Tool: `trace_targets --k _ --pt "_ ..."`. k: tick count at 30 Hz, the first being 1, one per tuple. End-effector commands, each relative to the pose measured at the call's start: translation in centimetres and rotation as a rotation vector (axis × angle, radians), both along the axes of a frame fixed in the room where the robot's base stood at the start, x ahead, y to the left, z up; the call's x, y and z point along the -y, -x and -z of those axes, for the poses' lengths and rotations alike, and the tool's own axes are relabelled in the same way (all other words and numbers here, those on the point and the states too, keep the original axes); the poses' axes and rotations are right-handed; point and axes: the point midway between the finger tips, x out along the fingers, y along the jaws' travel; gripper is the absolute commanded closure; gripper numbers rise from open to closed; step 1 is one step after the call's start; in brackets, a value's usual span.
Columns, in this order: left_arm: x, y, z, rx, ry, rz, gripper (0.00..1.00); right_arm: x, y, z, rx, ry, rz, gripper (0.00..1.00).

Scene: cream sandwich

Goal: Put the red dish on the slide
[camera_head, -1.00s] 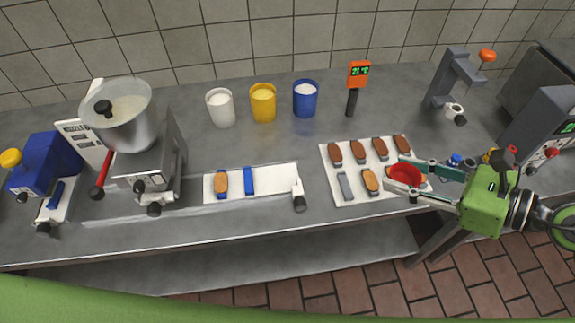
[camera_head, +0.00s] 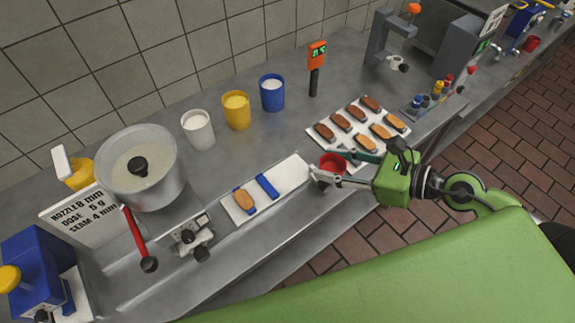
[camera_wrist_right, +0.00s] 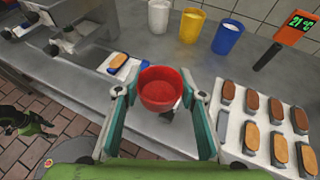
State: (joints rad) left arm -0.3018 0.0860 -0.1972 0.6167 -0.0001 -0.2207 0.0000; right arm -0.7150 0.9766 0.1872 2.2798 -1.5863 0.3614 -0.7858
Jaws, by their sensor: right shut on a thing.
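My right gripper (camera_head: 346,166) is shut on the red dish (camera_head: 332,162), a small round cup. The dish also shows upright between the fingers in the right wrist view (camera_wrist_right: 160,88), with a reddish-brown inside. It is held near the right end of the white slide (camera_head: 291,172), partly covering that end; whether they touch is unclear. The slide carries a brown biscuit (camera_head: 244,199) in a blue holder and a blue piece (camera_head: 267,186). A black and green part, seemingly my left gripper (camera_wrist_right: 25,122), shows at the left of the wrist view; its jaws are unclear.
A white tray (camera_head: 352,143) with several brown biscuits lies right of the dish. White (camera_head: 198,130), yellow (camera_head: 237,111) and blue (camera_head: 272,93) cups stand behind. A steel pot (camera_head: 138,168) with a red lever (camera_head: 136,235) stands left. An orange-topped thermometer (camera_head: 316,60) stands behind.

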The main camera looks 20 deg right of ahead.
Motion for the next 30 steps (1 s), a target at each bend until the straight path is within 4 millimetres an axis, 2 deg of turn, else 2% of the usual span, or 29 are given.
trace_targets --k 3,6,14,18,21,29,30 --pt "1.8 0.0 -0.8 0.002 0.021 0.002 0.6 -0.8 -1.5 0.2 0.006 -0.003 0.001 0.76" --pt "2.2 -0.2 -1.3 0.005 0.025 0.003 0.6 -1.5 -2.6 0.7 0.006 -0.002 0.0 0.76" --pt "0.4 -0.3 -2.8 0.006 0.005 0.003 0.6 -4.0 -6.3 2.6 0.004 -0.005 0.0 0.76" --pt "-0.2 -0.3 -2.6 0.006 -0.001 0.001 0.6 -5.2 -8.2 5.8 0.0 -0.003 0.001 0.76" --pt "-0.1 -0.3 -2.5 0.006 -0.001 0.0 0.6 -5.9 -9.2 7.2 -0.001 -0.004 -0.001 0.76" --pt "0.6 -0.4 -2.3 0.006 0.007 -0.002 0.6 -6.8 -10.4 9.2 -0.001 -0.003 -0.002 0.76" --pt "0.7 -0.4 -1.9 0.006 0.009 -0.002 0.6 -6.7 -10.4 10.1 -0.003 -0.002 -0.001 0.76"
